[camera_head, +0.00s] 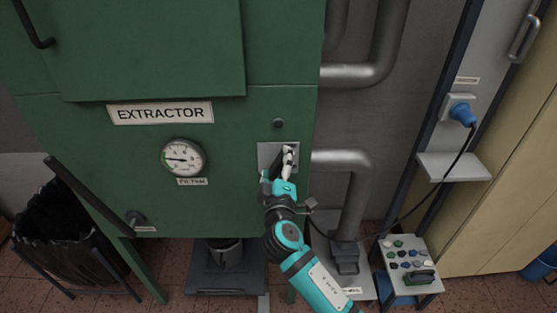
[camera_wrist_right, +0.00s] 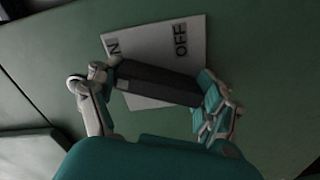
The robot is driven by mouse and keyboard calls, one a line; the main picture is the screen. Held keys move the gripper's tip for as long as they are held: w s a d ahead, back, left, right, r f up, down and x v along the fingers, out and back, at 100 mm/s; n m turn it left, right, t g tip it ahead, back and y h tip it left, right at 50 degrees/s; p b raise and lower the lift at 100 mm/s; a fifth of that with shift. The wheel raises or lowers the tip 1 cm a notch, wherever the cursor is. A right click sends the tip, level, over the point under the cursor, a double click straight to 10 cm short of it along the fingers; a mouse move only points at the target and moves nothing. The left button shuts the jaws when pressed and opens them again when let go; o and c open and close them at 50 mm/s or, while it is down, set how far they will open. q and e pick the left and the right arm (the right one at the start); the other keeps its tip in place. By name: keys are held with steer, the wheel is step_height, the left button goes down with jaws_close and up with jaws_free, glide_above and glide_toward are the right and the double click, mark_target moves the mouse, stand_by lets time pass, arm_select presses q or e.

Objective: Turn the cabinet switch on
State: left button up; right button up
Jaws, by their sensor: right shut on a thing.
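The cabinet switch is a dark bar handle (camera_wrist_right: 155,82) on a light plate (camera_head: 264,151) at the lower right of the green extractor cabinet (camera_head: 100,140). In the right wrist view the plate (camera_wrist_right: 150,40) carries "OFF" and a partly hidden label with "N" showing. My right gripper (camera_head: 288,160) is at the plate, and it also shows in the right wrist view (camera_wrist_right: 152,88). It is shut on the bar, a finger at each end. The bar lies across the plate below both labels in that view. My left gripper is not in view.
A round gauge (camera_head: 183,158) and a small dark knob (camera_head: 278,123) sit near the plate. Grey pipes (camera_head: 345,160) run to the right of the cabinet. A blue plug (camera_head: 461,113) with a black cable and a small table (camera_head: 412,265) stand further right.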

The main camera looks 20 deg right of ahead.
steer(key=n+p, duration=0.2)
steer(key=n, duration=0.3)
steer(key=shift+r, duration=0.15)
steer(key=shift+n+p, duration=0.3)
stand_by(0.3)
steer(key=o, duration=1.1)
steer(key=shift+w, duration=0.1)
steer(key=v, duration=1.2)
